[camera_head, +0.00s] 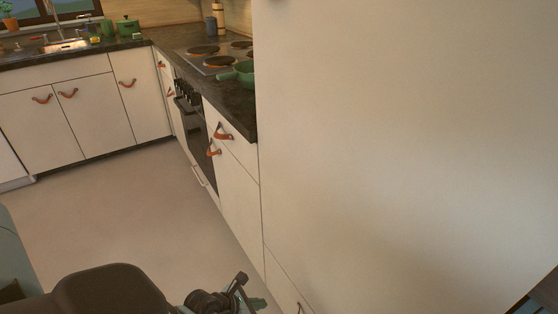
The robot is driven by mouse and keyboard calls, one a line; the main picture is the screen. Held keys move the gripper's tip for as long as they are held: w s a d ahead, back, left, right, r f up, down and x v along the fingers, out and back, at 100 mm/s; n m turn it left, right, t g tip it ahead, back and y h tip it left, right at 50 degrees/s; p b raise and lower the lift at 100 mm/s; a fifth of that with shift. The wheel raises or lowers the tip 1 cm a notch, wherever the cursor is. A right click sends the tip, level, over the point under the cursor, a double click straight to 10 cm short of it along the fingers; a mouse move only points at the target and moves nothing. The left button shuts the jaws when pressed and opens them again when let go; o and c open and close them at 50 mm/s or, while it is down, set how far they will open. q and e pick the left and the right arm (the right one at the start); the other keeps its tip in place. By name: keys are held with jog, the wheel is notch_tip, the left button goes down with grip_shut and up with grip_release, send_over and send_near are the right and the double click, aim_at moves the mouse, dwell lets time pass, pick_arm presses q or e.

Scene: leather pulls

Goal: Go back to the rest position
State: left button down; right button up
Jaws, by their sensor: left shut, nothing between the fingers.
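My left gripper (243,288) shows at the bottom of the head view, with the dark arm coming in from the lower left. It is shut and empty, over the floor in front of the white cabinet fronts. It looks apart from them, though the gap is hard to judge. My right gripper is not in view.
A tall white cabinet side (400,150) fills the right half. White drawers with brown leather pulls (223,132) stand beside the oven (196,125). A green pan (238,72) sits by the hob (215,57). The floor (120,210) at left is clear.

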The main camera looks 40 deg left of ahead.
pick_arm(q)
jog(key=s+d+r+n+t+h, duration=0.1)
jog(key=s+d+r+n+t, duration=0.25)
jog(key=s+d+n, duration=0.8)
jog(key=s+n+g+y, duration=0.2)
jog(key=s+n+g, duration=0.4)
jog(key=s+n, duration=1.7)
jog(key=w+r+n+t+p, duration=0.1)
jog(key=w+r+p, duration=0.3)
jog(key=r+p, duration=0.4)
jog(key=w+r+n+t+p, duration=0.1)
jog(key=w+r+p, duration=0.3)
jog(key=r+p, duration=0.4)
jog(key=shift+w+r+n+p, duration=0.3)
jog(key=shift+r+n, duration=0.35)
jog(key=shift+n, duration=0.1)
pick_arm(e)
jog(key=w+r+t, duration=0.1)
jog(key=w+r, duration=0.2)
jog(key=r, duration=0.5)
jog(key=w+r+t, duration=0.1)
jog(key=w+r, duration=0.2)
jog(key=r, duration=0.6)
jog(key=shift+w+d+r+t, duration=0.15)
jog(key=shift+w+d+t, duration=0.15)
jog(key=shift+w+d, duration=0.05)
